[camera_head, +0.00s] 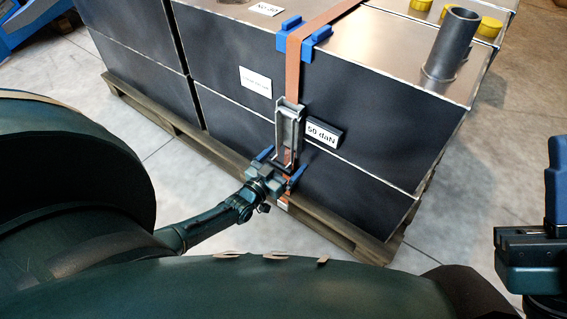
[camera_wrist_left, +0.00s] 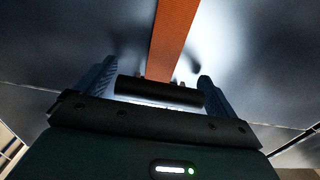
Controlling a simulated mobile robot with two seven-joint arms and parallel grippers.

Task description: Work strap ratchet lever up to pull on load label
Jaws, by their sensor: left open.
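The ratchet (camera_head: 290,125) is a grey metal frame on an orange strap (camera_head: 293,72), on the front face of a dark metal box. Its lever hangs down, with a dark cross bar at its lower end. My left gripper (camera_head: 280,165) is open at that lower end, with blue fingers on either side. In the left wrist view, the black lever bar (camera_wrist_left: 160,92) lies between the open fingers (camera_wrist_left: 155,85), with the strap (camera_wrist_left: 173,40) behind it. Whether the fingers touch it is unclear. The load label (camera_head: 322,135), reading "50 daN", sits right of the ratchet. My right gripper (camera_head: 545,215) is partly cut off at the right edge.
The dark metal boxes (camera_head: 380,130) stand on a wooden pallet (camera_head: 340,230). Blue corner protectors (camera_head: 318,37) hold the strap at the top edge. A metal pipe stub (camera_head: 452,45) and yellow caps (camera_head: 489,27) stand on top. Tiled floor is clear at the right.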

